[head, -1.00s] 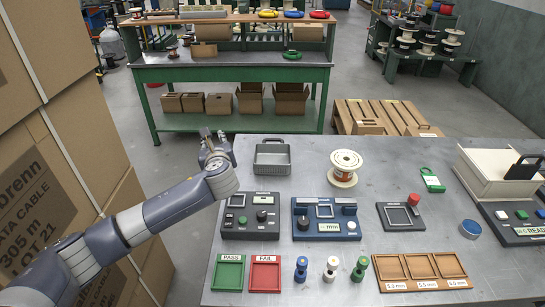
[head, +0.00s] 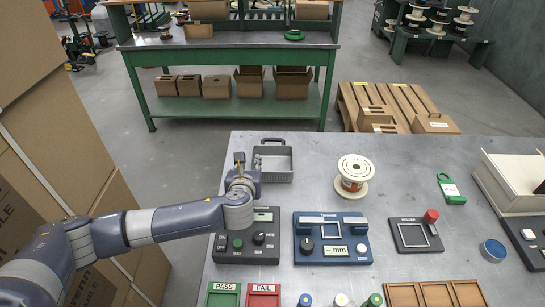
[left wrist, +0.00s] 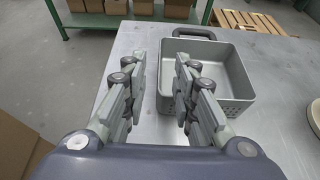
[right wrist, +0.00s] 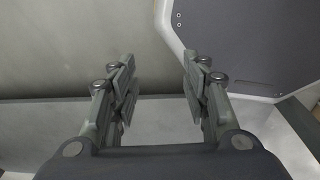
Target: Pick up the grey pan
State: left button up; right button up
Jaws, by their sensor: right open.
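The grey pan (head: 276,177) is a rectangular open tray with a dark handle at its far side, standing at the back left of the metal table. In the left wrist view the pan (left wrist: 222,105) shows its perforated near wall, with the handle beyond. My left gripper (head: 248,160) is at the pan's left wall. In the left wrist view the left gripper (left wrist: 160,60) is open, with one finger left of that wall and the other over the pan's inside. Contact cannot be told. My right gripper (right wrist: 159,65) is open and empty; it is outside the head view.
A copper spool (head: 354,176) stands right of the pan. A black meter box (head: 235,243) and a blue meter (head: 333,252) are in front. Bare table (head: 315,185) lies between pan and spool. Stacked cardboard boxes (head: 55,140) rise at the left.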

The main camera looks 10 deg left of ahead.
pick_arm(q)
jog(key=x, duration=0.3)
jog(key=shift+w, duration=0.15)
jog(key=shift+w+f, duration=0.1)
jog(key=shift+w, duration=0.2)
jog(key=shift+p+x, duration=0.4)
jog(key=shift+x, duration=1.95)
jog(key=shift+w+a+f, duration=0.1)
jog(key=shift+w+f, duration=0.2)
grip_shut()
pick_arm(e)
jog(key=shift+s+d+r, duration=0.15)
jog(key=shift+s+r, duration=0.05)
jog(key=shift+s, duration=0.4)
jog(key=shift+s+d+r, duration=0.15)
jog(key=shift+s+r, duration=0.05)
jog(key=shift+s, duration=0.4)
